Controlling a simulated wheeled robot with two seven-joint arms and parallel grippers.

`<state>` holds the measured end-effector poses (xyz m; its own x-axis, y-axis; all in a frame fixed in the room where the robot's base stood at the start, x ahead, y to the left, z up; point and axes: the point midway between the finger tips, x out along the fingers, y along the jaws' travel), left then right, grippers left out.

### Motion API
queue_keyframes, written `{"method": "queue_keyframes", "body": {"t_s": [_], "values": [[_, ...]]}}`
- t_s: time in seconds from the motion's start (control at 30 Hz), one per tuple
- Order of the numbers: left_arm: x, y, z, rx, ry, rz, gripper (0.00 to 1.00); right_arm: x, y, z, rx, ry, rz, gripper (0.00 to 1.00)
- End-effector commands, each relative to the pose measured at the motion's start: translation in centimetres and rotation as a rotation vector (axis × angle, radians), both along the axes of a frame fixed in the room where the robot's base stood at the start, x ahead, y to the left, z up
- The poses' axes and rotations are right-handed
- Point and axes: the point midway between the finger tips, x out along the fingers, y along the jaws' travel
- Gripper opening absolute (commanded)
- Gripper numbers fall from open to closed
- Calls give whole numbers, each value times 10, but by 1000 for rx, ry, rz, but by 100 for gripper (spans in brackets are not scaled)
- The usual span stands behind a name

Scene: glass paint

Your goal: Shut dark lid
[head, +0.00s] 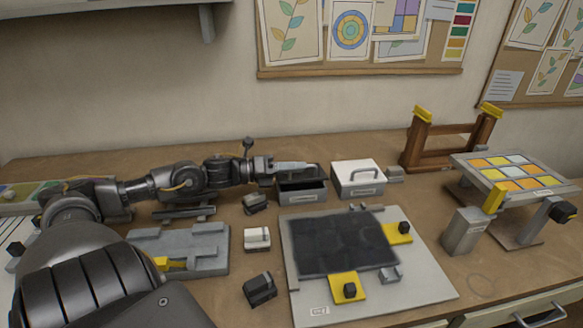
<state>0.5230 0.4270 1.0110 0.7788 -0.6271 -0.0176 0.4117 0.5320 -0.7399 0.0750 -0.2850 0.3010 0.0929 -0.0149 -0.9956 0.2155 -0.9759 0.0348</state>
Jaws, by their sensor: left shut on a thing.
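The dark box (303,194) stands at the back middle of the bench, with a pale label on its front. Its dark inside shows below my left gripper, so it looks open. My left gripper (290,167) reaches in from the left, level over the box's back part. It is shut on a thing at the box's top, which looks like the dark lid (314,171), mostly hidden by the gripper. A pale bar shows at the fingers; I cannot tell whether it is finger or handle. My right gripper is not in view.
In front lies a pale board (430,277) with a dark panel (340,242) and yellow clamps. A wooden rack (445,152) stands behind right.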

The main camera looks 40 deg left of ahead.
Motion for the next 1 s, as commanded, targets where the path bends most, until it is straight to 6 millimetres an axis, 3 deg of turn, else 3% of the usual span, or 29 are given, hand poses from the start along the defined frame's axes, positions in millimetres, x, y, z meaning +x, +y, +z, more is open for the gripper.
{"method": "queue_keyframes", "body": {"t_s": [0.2,0.77,0.8,0.87,1.0], "values": [[-2,-7,-9,-5,8,-11,0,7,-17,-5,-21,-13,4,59],[-3,-8,-11,-7,12,-13,0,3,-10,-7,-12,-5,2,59],[-3,-8,-11,-7,12,-13,21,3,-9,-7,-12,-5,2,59],[-3,-8,-11,-7,11,-11,29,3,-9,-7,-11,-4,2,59],[-2,-7,-11,-7,9,-8,31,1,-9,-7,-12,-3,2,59]]}}
